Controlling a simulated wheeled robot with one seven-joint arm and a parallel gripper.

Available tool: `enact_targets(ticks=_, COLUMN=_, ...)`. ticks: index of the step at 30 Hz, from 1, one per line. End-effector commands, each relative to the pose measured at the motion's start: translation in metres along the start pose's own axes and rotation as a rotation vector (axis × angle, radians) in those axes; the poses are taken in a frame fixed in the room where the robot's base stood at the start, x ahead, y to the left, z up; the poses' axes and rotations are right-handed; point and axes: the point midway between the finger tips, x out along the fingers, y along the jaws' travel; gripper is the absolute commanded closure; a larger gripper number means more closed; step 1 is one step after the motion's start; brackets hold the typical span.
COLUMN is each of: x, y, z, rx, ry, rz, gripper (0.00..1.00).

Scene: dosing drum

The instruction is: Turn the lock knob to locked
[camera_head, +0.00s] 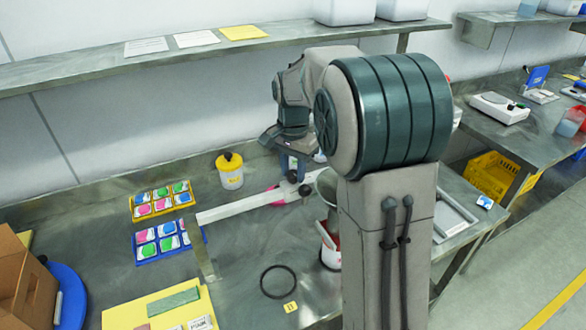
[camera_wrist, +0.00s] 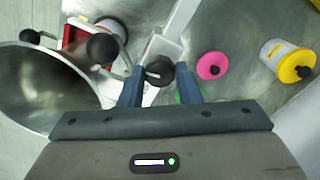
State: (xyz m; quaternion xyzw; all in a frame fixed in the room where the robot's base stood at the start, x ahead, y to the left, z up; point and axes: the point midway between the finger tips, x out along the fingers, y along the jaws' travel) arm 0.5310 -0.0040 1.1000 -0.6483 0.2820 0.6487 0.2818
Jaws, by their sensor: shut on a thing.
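The lock knob (camera_wrist: 160,73) is a round black knob with a white pointer mark, on a white bracket (camera_wrist: 168,46) in the wrist view. My gripper (camera_wrist: 160,80) has its two blue fingers on either side of the knob and is shut on it. The pointer mark lies roughly crosswise in the wrist view. A grey metal drum (camera_wrist: 45,90) opens wide at the left of the fingers. In the head view my gripper (camera_head: 294,168) reaches down beside the white beam (camera_head: 240,207); my arm hides most of the drum there.
Black ball handles (camera_wrist: 103,48) stand close left of the fingers. A pink lidded pot (camera_wrist: 211,66) and a yellow-lidded jar (camera_wrist: 288,62) lie to the right. In the head view, trays of coloured packs (camera_head: 158,240), a black ring (camera_head: 278,281) and a cardboard box (camera_head: 25,285) share the bench.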

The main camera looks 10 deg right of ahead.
Motion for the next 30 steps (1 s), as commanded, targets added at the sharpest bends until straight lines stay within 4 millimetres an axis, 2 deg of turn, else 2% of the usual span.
enact_targets(ticks=10, x=-0.0011, y=-0.0002, z=-0.0008, rx=0.149, ry=0.003, rz=-0.002, gripper=0.92)
enact_targets(ticks=27, x=-0.0012, y=0.0000, z=-0.0010, rx=0.179, ry=0.003, rz=-0.002, gripper=0.92)
enact_targets(ticks=28, x=-0.0012, y=-0.0001, z=-0.0010, rx=0.179, ry=0.003, rz=-0.002, gripper=0.64)
enact_targets(ticks=30, x=-0.0011, y=0.0000, z=-0.0009, rx=0.179, ry=0.002, rz=-0.002, gripper=0.48)
